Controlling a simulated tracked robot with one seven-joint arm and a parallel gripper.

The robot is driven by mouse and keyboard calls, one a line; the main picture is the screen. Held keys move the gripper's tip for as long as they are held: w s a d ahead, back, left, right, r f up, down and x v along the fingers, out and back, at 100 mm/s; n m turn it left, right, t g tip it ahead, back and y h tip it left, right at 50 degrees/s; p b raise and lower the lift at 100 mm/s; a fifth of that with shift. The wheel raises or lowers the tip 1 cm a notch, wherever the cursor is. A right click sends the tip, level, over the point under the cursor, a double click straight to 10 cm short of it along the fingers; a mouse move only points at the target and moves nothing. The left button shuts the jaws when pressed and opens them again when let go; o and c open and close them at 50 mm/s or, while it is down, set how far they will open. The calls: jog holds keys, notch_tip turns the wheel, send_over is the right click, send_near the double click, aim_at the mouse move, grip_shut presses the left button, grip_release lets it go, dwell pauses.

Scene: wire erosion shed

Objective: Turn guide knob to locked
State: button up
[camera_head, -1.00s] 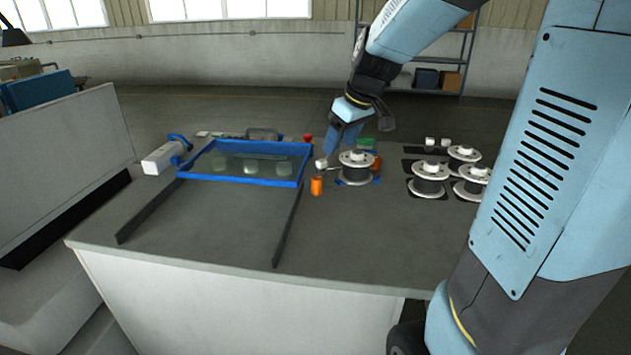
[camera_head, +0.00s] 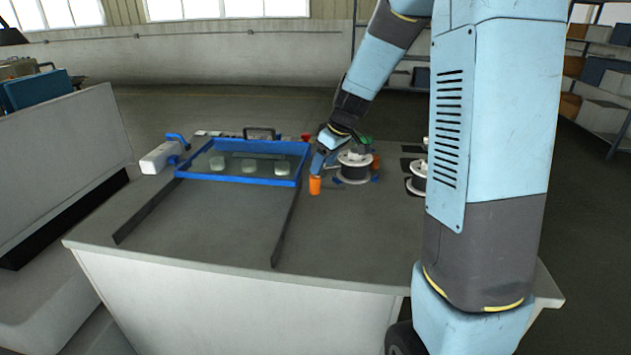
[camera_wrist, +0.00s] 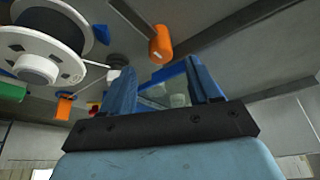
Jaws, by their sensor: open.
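An orange cylinder (camera_head: 315,185) stands upright on the bench, left of a dark spool with white flanges (camera_head: 355,166). In the wrist view the orange cylinder (camera_wrist: 161,45) has a small white mark on it. A second orange piece (camera_head: 375,162) is behind the spool; what seems to be this piece also shows in the wrist view (camera_wrist: 64,107). I cannot tell for certain which part is the guide knob. My gripper (camera_head: 317,166) is low beside the spool, just above and behind the front cylinder. In the wrist view its blue fingers (camera_wrist: 163,78) are apart with nothing held.
A blue-framed tray (camera_head: 240,181) with several pale blocks lies left, above two dark rails (camera_head: 285,225). Another spool (camera_head: 418,176) is partly hidden by my arm. The front middle of the bench is clear.

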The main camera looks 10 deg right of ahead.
aim_at(315, 180)
jog(key=x, duration=0.8)
jog(key=shift+a, duration=0.1)
grip_shut()
dwell(0.4)
